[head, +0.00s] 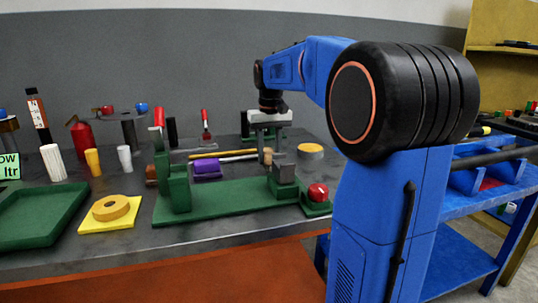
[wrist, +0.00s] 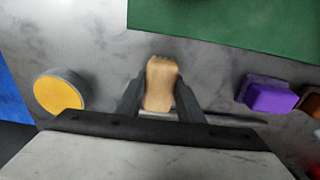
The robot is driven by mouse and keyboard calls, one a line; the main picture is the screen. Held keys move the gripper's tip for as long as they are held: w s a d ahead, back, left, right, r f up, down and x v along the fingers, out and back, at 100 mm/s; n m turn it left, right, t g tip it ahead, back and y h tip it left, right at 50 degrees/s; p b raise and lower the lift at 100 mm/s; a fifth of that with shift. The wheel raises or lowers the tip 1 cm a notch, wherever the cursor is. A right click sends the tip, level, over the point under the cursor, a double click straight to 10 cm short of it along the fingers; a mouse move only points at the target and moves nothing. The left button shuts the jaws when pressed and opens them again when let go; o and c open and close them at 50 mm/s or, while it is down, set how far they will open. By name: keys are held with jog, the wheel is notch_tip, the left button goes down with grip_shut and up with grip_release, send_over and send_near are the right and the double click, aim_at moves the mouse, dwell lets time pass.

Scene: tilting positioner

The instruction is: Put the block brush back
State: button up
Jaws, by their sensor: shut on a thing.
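The block brush shows in the wrist view as a tan wooden block (wrist: 160,84) between the two dark fingers. My gripper (wrist: 160,95) is shut on it. In the head view my gripper (head: 267,148) points down over the bench behind the green fixture, with a small tan part of the brush (head: 267,157) between its fingers. The brush's underside is hidden, and I cannot tell whether it touches the bench.
The green tilting positioner (head: 230,203) stands in front, with a red button (head: 318,192) at its right. A purple block (head: 206,166) lies to the left and a yellow-topped round tin (head: 311,150) to the right. A yellow rod lies behind. Tape and a green tray are further left.

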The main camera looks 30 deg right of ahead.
aim_at(270, 152)
jog(key=shift+f, duration=0.1)
jog(key=o, duration=1.2)
notch_tip(270, 152, up, 12)
jog(key=shift+s, duration=0.35)
jog(key=shift+a, duration=0.1)
